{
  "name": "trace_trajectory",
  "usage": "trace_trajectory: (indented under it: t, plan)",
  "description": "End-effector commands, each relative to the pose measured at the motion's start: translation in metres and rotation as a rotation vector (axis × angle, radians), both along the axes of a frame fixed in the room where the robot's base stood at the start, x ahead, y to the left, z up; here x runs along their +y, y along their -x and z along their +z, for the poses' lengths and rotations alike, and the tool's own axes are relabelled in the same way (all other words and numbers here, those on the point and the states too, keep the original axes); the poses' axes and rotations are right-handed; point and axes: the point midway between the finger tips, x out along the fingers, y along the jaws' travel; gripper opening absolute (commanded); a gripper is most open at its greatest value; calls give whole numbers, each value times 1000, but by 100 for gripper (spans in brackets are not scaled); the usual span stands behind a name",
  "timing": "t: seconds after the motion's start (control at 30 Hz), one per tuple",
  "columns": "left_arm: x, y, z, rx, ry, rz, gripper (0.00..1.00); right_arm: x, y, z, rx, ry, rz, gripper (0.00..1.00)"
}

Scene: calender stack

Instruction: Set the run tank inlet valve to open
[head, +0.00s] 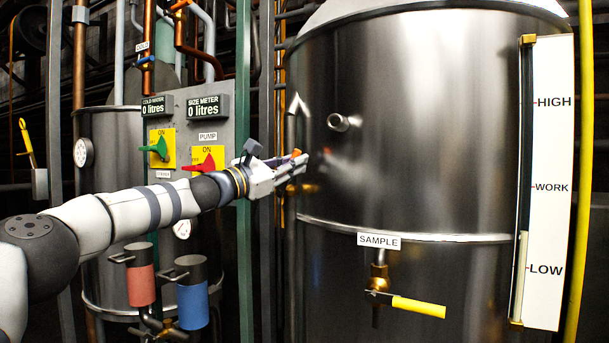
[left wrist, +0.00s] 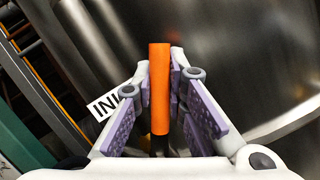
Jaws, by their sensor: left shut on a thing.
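My left gripper (head: 298,168) reaches in from the left to the left side of the big steel tank (head: 420,130). In the left wrist view its two purple-padded fingers are shut on an orange valve handle (left wrist: 159,90), one finger on each side. The handle stands upright in that picture, with a dark stem below it. A white label (left wrist: 108,102) behind the left finger shows letters like "INI"; the rest is hidden. In the head view only a small orange bit of the handle (head: 296,153) shows above the fingers. My right gripper is not in view.
A panel (head: 224,125) with two litre meters, a green switch (head: 158,147) and a red switch (head: 205,162) stands behind my left arm. A sample tap with a yellow handle (head: 418,306) sticks out low on the tank. A level gauge (head: 548,180) is at right.

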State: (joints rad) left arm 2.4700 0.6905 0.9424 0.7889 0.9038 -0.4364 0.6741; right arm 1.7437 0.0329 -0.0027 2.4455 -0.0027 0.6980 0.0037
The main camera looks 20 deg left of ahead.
Motion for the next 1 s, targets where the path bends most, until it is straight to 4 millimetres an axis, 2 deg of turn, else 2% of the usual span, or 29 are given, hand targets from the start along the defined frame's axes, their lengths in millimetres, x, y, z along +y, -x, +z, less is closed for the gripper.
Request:
trace_trajectory:
  t: [0.5, 1.0]
  plan:
    - [29, -2, 5, 16, 395, 0, 0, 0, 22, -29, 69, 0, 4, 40]
    - [39, -1, 10, 18, 522, 0, 0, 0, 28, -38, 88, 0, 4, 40]
